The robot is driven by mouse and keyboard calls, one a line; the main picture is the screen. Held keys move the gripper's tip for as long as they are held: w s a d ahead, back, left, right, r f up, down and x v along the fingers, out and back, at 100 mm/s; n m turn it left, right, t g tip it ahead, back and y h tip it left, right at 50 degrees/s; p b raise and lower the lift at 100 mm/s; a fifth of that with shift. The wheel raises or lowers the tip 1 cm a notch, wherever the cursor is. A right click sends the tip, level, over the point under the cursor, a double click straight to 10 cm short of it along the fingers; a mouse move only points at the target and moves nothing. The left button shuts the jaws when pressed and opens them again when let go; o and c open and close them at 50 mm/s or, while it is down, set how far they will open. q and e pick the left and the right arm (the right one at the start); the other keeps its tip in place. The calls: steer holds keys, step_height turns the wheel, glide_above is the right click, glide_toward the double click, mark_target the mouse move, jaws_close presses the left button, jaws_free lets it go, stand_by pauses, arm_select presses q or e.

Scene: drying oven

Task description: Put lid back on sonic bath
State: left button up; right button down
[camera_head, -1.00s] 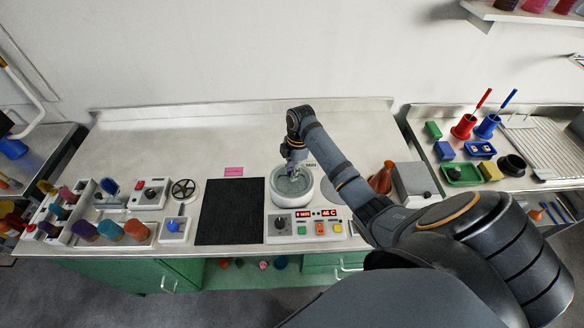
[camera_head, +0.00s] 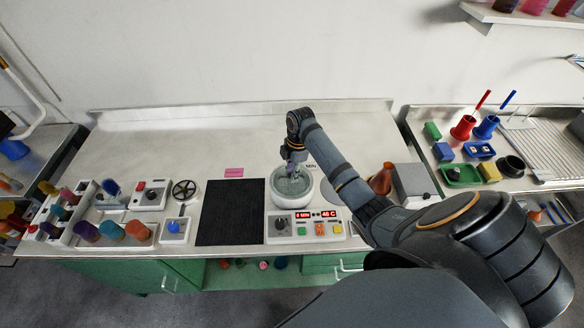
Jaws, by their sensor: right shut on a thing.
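The sonic bath (camera_head: 312,201) is a round white basin behind a white control panel (camera_head: 330,231) with a red display. A round grey-teal surface (camera_head: 291,187) fills its opening and looks like the lid, but lid and water are hard to tell apart. My right gripper (camera_head: 292,170) points down over this surface. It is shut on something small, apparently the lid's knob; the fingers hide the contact. I cannot tell whether the lid is seated flush. A flat grey disc (camera_head: 334,194) lies to the right of the bath, partly behind my right arm. My left gripper is not in view.
A black mat (camera_head: 230,212) lies left of the bath. An orange-brown flask (camera_head: 382,179) and a grey box (camera_head: 414,181) stand right of my arm. A rack with coloured vials (camera_head: 112,229) is at the left. The back of the bench is clear.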

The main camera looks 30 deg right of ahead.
steer(key=c, duration=0.6)
jaws_free()
steer(key=shift+r, duration=0.1)
step_height(320, 180, up, 5)
steer(key=p, duration=0.5)
steer(key=shift+r+p, duration=0.75)
steer(key=shift+r, duration=0.15)
steer(key=shift+c, duration=0.3)
